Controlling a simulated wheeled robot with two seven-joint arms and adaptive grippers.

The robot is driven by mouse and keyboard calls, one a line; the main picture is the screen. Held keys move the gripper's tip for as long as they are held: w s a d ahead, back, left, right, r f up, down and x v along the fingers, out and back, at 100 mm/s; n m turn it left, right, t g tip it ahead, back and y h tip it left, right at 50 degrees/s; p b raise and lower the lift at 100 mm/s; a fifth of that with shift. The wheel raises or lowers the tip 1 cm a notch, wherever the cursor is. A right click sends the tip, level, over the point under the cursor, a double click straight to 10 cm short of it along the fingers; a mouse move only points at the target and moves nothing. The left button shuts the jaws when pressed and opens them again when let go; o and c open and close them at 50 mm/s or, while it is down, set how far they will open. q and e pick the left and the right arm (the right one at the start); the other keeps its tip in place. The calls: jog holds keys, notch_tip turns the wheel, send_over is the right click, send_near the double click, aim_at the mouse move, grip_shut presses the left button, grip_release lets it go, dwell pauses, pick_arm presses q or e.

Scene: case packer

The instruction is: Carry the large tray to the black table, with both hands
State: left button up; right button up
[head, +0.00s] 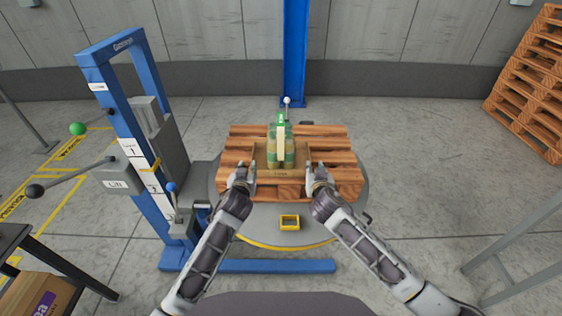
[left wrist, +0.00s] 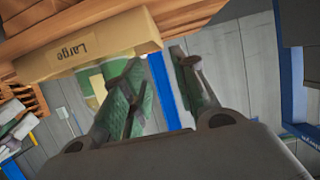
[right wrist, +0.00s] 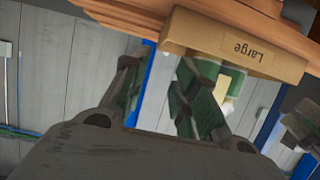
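The large tray (head: 281,173) is a shallow cardboard tray lying on a wooden pallet, with green and pale goods standing in it. Its front wall, marked "Large", shows in the left wrist view (left wrist: 110,40) and the right wrist view (right wrist: 270,60). My left gripper (head: 242,172) is open at the tray's left front corner. My right gripper (head: 318,172) is open at its right front corner. Both wrist views show fingers apart; I cannot tell whether they straddle or touch the side walls. A black table (head: 14,240) is partly in view at lower left.
The pallet (head: 335,150) rests on a round, yellow-edged platform. A blue lift frame (head: 135,130) with lever knobs stands left, between the pallet and the black table. A purple-marked box (head: 40,298) is below the table top.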

pick_arm(q)
jog(key=shift+w, duration=0.15)
pick_arm(e)
jog(key=shift+w, duration=0.15)
